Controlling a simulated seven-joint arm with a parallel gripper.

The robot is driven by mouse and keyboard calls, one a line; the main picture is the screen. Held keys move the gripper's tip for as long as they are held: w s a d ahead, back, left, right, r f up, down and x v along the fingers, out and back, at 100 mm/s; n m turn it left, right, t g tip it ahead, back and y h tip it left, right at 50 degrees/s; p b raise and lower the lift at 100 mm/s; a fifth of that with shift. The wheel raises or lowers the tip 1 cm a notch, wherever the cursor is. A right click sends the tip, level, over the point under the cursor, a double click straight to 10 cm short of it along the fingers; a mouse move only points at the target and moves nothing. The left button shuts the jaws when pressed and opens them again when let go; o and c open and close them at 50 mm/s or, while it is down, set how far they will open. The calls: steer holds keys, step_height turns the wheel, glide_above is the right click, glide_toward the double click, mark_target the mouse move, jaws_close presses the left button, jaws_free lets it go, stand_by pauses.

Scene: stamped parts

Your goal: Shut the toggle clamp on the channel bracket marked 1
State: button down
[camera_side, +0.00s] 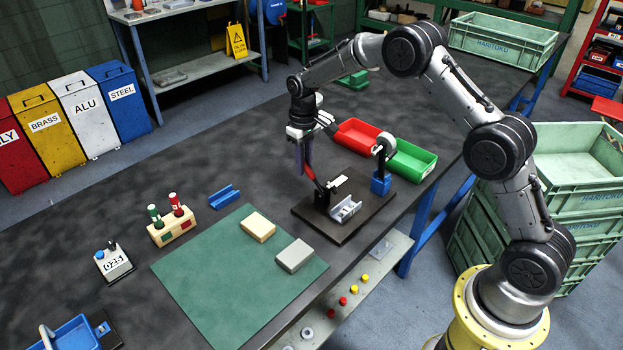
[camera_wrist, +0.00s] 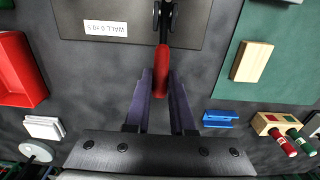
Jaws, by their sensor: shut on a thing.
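A silver channel bracket (camera_side: 345,209) sits on the dark fixture plate (camera_side: 345,232); I cannot read a mark 1 on it. The dark toggle clamp (camera_side: 321,200) stands at its left, and its red handle (camera_side: 311,175) rises steeply toward my gripper (camera_side: 305,168). In the wrist view the red handle (camera_wrist: 163,60) runs between the two purple fingers of my gripper (camera_wrist: 162,78), which are shut on it. The dark metal linkage of the clamp shows at the top edge there. The bracket is out of the wrist view, and the clamp's pressing end is not clear.
Red (camera_side: 358,138) and green (camera_side: 411,160) bins stand behind the plate. A blue post with a grey head (camera_side: 381,184) stands at its right corner. A blue channel (camera_side: 224,196), a green mat (camera_side: 215,272) with two blocks and a wooden marker stand (camera_side: 174,229) lie to the left.

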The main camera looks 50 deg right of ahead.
steer(key=shift+s+r, duration=0.5)
steer(key=shift+s, duration=0.35)
steer(key=shift+s+r, duration=0.5)
steer(key=shift+s, duration=0.6)
steer(key=shift+s+r, duration=0.2)
steer(key=shift+s, duration=0.5)
steer(key=shift+s+r, duration=0.15)
steer(key=shift+s, duration=1)
